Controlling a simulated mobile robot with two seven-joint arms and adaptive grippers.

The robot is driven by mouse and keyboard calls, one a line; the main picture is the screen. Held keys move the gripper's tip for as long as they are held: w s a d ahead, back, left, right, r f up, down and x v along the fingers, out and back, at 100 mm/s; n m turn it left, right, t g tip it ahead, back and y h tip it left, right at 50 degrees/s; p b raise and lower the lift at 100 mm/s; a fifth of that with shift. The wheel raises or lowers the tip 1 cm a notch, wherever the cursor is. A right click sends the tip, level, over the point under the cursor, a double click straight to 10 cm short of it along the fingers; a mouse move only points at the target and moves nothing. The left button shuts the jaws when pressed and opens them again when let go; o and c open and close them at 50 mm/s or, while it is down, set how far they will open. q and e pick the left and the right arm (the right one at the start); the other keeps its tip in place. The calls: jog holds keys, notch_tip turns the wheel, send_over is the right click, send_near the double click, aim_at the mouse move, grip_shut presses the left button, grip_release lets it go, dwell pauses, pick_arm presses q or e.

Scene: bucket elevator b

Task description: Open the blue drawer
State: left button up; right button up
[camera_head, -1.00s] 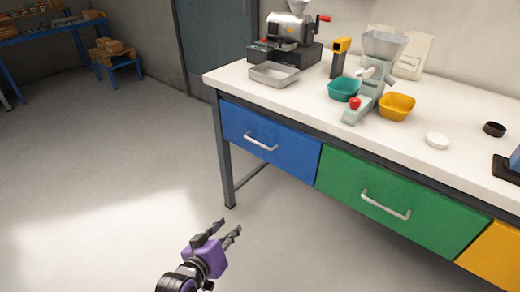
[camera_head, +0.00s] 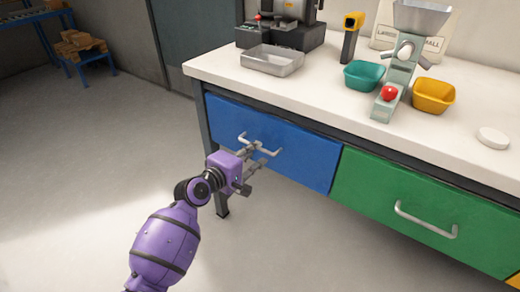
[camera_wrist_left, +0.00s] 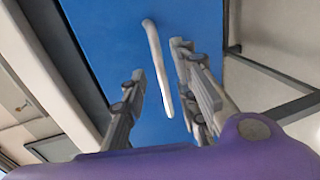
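The blue drawer (camera_head: 300,152) is shut in the bench, at its left end. Its silver bar handle (camera_head: 262,143) shows on the front, and in the left wrist view the handle (camera_wrist_left: 157,66) runs between the two fingers. My left gripper (camera_head: 257,158) is at the drawer front, right by the handle. In the left wrist view its fingers (camera_wrist_left: 160,95) are apart, one on each side of the handle, with a gap visible. The drawer front (camera_wrist_left: 100,25) fills the middle behind them. My right gripper is not in view.
A green drawer (camera_head: 430,215) with its own handle sits to the right. On the white bench top (camera_head: 330,105) stand a metal tray (camera_head: 272,60), a teal bowl (camera_head: 364,74), a yellow bowl (camera_head: 433,95) and a grinder. The floor in front is clear.

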aim_at(259, 149)
pick_arm(q)
jog(key=b+x, duration=0.1)
jog(key=x, duration=0.2)
jog(key=shift+w+d+f, duration=0.15)
jog(key=shift+w+d, duration=0.1)
jog(key=shift+w, duration=0.2)
grip_shut()
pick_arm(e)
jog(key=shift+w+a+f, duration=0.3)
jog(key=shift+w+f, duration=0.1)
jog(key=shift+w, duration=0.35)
